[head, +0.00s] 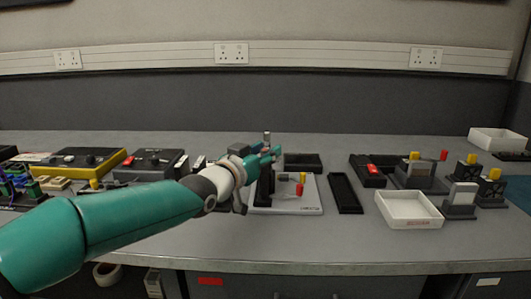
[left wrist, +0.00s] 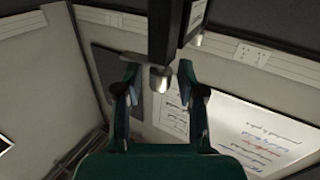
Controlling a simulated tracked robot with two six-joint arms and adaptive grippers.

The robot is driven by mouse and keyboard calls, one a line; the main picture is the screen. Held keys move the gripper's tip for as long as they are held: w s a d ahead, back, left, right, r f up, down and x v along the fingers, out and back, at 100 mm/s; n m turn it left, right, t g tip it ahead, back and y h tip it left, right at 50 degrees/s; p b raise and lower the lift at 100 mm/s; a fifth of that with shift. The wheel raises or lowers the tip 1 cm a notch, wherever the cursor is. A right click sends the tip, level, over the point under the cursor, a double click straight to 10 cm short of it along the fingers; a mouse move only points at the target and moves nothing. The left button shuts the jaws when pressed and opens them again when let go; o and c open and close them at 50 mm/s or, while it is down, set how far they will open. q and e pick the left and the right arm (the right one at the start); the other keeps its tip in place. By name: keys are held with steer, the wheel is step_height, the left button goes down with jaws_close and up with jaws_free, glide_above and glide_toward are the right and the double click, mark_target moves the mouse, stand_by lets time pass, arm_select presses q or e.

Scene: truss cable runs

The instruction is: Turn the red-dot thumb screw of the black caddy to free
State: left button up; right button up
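My left gripper (head: 268,156) is above the pale board, at the upper part of a black upright piece (head: 265,188). In the left wrist view the gripper (left wrist: 160,92) is open, one finger on each side. A short grey metal cylinder (left wrist: 160,78) at the end of a black post (left wrist: 162,32) shows between the fingers, with gaps on both sides. I cannot tell whether this is the thumb screw, and no red dot on it is visible. I cannot tell for sure which black piece is the caddy. My right gripper is not in view.
The pale board (head: 300,206) carries small red and yellow pieces. A narrow black tray (head: 344,194), a white bin (head: 409,209) and black holders with yellow knobs (head: 466,170) stand to the right. Yellow-black and grey boxes crowd the left. The bench front on the right is clear.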

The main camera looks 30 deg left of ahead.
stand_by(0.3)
arm_select(q)
steer(key=s, duration=1.2)
steer(key=shift+d, duration=0.35)
steer(key=shift+f, duration=0.1)
